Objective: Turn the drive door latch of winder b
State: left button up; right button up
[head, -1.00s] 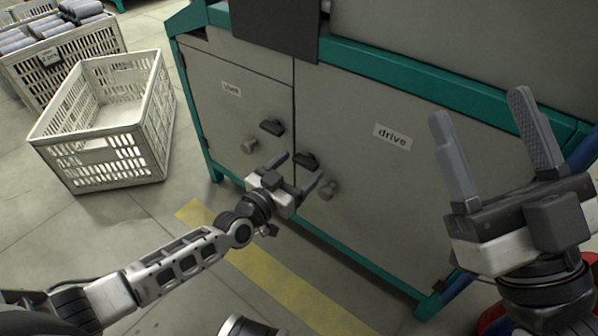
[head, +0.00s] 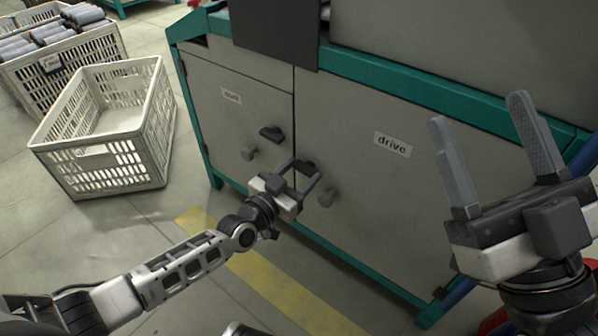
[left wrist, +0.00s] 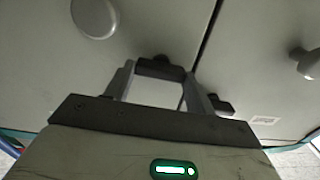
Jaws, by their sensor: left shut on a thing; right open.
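The grey drive door (head: 390,200) of the machine carries a label reading "drive". Near its left edge are a small black latch (head: 308,164) and a round grey knob (head: 327,197) below it. My left gripper (head: 304,172) is shut on the black latch. The left wrist view shows the latch (left wrist: 160,68) between the fingertips, with the grey knob (left wrist: 95,17) to the upper left. In the head view, the fingers partly hide the latch. The door looks closed. My right gripper (head: 482,140) is open and empty, in front of the door's right part.
The neighbouring door (head: 225,120) on the left has its own black latch (head: 271,133) and knob (head: 249,153). An empty white crate (head: 150,150) stands on the floor at left, with a filled crate (head: 85,55) behind it. A yellow floor stripe (head: 270,285) runs before the machine.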

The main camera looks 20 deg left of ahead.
pick_arm(q)
jog(key=shift+r+m+p, duration=0.1)
jog(key=shift+m+p, duration=0.4)
jog(key=shift+m, duration=0.1)
jog(key=m+p, duration=0.3)
jog(key=m, duration=0.3)
jog(key=shift+d, duration=0.1)
jog(key=shift+m+p, duration=0.4)
jog(key=shift+m, duration=0.2)
jog(key=shift+f+m, duration=0.2)
jog(key=shift+m, duration=0.7)
jog(key=m, duration=0.2)
jog(key=shift+s+m+p, duration=0.1)
jog(key=shift+m+p, duration=0.2)
jog(key=m, duration=0.3)
jog(key=shift+f, duration=0.15)
jog(key=shift+m, duration=0.6)
pick_arm(e)
notch_tip(320, 180, down, 10)
jog(key=m+g+h, duration=0.4)
jog(key=m+h, duration=0.2)
jog(key=m, duration=0.3)
jog(key=shift+s+a+r, duration=0.2)
jog(key=shift+a, duration=0.05)
pick_arm(q)
jog(key=shift+m, duration=0.3)
